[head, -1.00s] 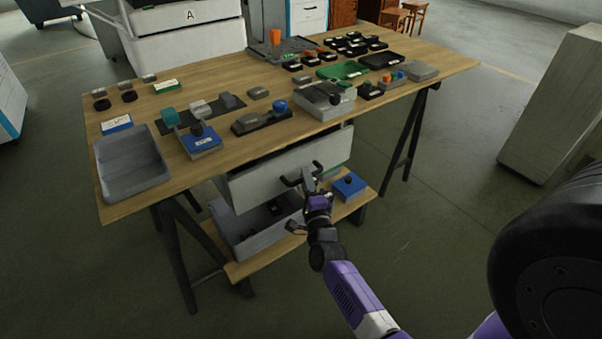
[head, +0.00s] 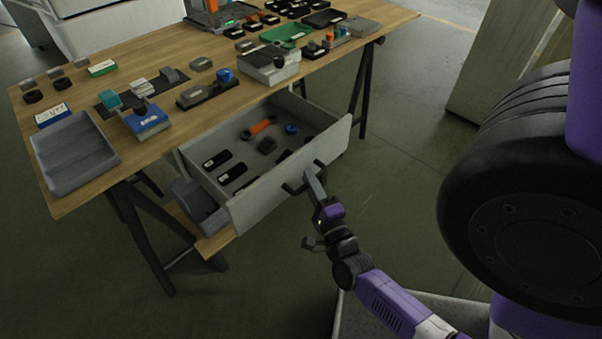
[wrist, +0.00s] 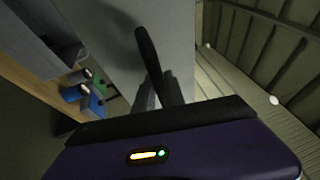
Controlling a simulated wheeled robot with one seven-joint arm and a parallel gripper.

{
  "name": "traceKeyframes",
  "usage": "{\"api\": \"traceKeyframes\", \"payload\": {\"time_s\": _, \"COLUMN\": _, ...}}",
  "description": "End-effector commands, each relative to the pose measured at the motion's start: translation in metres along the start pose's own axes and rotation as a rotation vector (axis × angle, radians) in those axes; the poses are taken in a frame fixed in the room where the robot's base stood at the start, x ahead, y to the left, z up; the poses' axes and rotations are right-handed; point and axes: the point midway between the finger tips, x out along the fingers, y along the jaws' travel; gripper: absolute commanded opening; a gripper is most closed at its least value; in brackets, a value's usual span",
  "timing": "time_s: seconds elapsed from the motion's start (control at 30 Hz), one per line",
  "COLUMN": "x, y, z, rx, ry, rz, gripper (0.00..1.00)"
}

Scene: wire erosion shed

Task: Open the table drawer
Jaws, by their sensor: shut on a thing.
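The table drawer (head: 294,184) is pulled out from under the wooden table (head: 190,55), and its inside shows in the head view. It holds an orange tool (head: 262,125), a blue round item (head: 291,129) and several dark pieces. My gripper (head: 313,181) is at the drawer's light grey front, shut on its dark bar handle. In the wrist view the dark handle (wrist: 147,52) runs up from between the fingers, in front of the pale drawer front (wrist: 170,25). The fingers partly hide the handle in both views.
A grey tray (head: 75,155), a blue box (head: 147,121) and several small parts stand on the tabletop. A grey bin (head: 196,203) sits on the lower shelf under the drawer. Dark trestle legs (head: 365,90) support the table. A pale cabinet (head: 500,60) stands at the right.

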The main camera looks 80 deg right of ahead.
Motion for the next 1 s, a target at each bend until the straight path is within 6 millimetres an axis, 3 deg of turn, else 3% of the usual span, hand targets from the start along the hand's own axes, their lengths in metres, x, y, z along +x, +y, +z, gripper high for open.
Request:
{"api": "traceKeyframes", "payload": {"time_s": 0.47, "x": -0.005, "y": 0.001, "z": -0.001, "rx": 0.002, "ry": -0.002, "rz": 0.003, "gripper": 0.0}}
{"api": "traceKeyframes", "payload": {"time_s": 0.5, "x": -0.005, "y": 0.001, "z": -0.001, "rx": 0.002, "ry": -0.002, "rz": 0.003, "gripper": 0.22}}
{"api": "traceKeyframes", "payload": {"time_s": 0.57, "x": -0.005, "y": 0.0, "z": -0.001, "rx": 0.001, "ry": -0.001, "rz": 0.003, "gripper": 0.34}}
{"api": "traceKeyframes", "payload": {"time_s": 1.0, "x": -0.013, "y": 0.0, "z": -0.002, "rx": 0.0, "ry": -0.001, "rz": 0.003, "gripper": 0.36}}
